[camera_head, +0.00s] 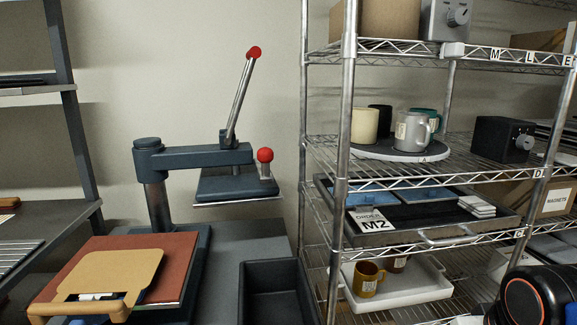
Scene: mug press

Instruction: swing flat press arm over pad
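The flat press has a dark post at the left, and its press arm (205,156) extends to the right from the post top. The dark heating plate (236,187) hangs under the arm's right end, off to the right of the pad. A red knob (265,155) stands at that end, and a steel lever (240,98) with a red ball rises up. The reddish-brown pad (178,258) lies at the lower left with a tan handled board (108,275) on it. My gripper is not in view; a black and orange part at the lower right looks like my arm.
An empty dark bin (272,275) stands right of the pad. A wire rack (340,190) at the right holds mugs on a round turntable (385,151), an order tray (425,228) and a white tray (415,288). Dark shelves (45,215) stand at the left.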

